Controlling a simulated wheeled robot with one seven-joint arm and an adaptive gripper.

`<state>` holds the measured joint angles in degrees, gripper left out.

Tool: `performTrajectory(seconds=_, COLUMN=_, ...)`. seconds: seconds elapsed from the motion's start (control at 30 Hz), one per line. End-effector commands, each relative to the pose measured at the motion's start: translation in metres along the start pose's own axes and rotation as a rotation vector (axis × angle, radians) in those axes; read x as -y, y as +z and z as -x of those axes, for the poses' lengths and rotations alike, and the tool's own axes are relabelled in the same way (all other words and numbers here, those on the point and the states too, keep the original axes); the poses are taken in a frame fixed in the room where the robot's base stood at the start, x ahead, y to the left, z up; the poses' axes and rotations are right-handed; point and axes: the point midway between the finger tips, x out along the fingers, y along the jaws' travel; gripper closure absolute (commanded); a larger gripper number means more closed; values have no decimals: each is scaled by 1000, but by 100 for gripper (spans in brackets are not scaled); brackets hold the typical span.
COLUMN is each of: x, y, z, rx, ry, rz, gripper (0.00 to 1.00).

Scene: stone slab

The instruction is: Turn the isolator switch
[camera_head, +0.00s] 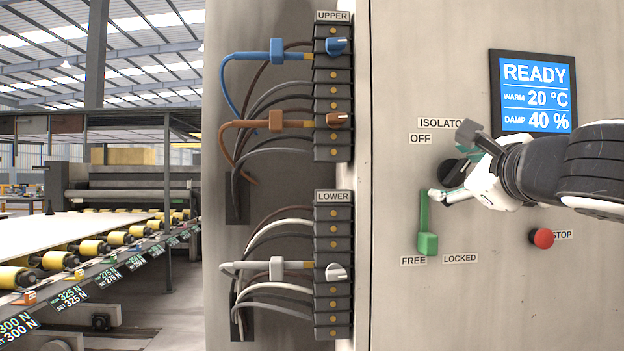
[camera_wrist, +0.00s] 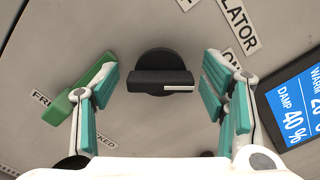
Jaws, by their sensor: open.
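The isolator switch is a black round knob with a bar handle; it shows in the wrist view (camera_wrist: 150,80) and, partly hidden by my gripper, in the head view (camera_head: 453,172). A white mark lies at the bar's right end in the wrist view. My gripper (camera_head: 452,164) is open in front of the panel. In the wrist view my gripper (camera_wrist: 160,77) has one finger on each side of the knob, with visible gaps to the bar. The OFF label (camera_head: 420,139) is left of the knob; another label (camera_wrist: 231,59) is partly covered by the right finger.
A green lever (camera_head: 427,242) hangs below the knob near FREE and LOCKED labels, close to my lower finger. A red STOP button (camera_head: 542,238) is lower right. A READY screen (camera_head: 534,95) is upper right. Terminal blocks with cables (camera_head: 333,265) stand left.

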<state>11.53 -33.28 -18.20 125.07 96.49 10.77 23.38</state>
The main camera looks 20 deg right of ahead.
Motion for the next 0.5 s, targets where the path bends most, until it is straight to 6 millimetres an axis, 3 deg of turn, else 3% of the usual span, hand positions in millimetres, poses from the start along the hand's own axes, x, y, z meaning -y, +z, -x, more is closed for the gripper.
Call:
performTrajectory(seconds=0.2, x=0, y=0, z=0, rx=0, ry=0, rz=0, gripper=34)
performTrajectory(seconds=0.43, x=0, y=0, z=0, rx=0, ry=0, rz=0, gripper=83)
performTrajectory(seconds=0.5, x=0, y=0, z=0, rx=0, ry=0, rz=0, gripper=83)
